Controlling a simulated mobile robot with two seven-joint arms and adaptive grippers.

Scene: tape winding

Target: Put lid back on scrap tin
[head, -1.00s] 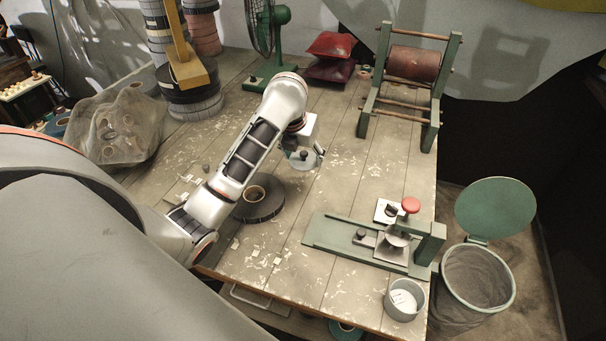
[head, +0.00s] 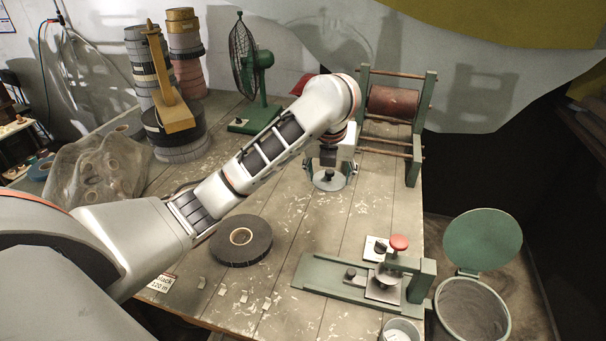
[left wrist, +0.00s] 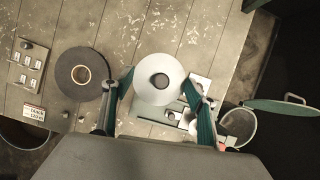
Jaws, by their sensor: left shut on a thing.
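The lid (head: 330,179) is a round pale grey disc with a dark knob, also seen in the left wrist view (left wrist: 145,91). My left gripper (head: 330,168) holds it by its rim, one finger on each side, above the middle of the table. The scrap tin (head: 402,329) is a small grey round tin at the table's front right corner, cut by the bottom edge of the head view. The lid is well apart from it, farther back and to the left. My right gripper is not in view.
A green press with a red knob (head: 399,242) stands between lid and tin. A dark tape roll (head: 241,240) lies to the left. A drum rack (head: 396,105) and green fan (head: 257,75) stand behind. A bin with an open green lid (head: 482,241) is beyond the table's right edge.

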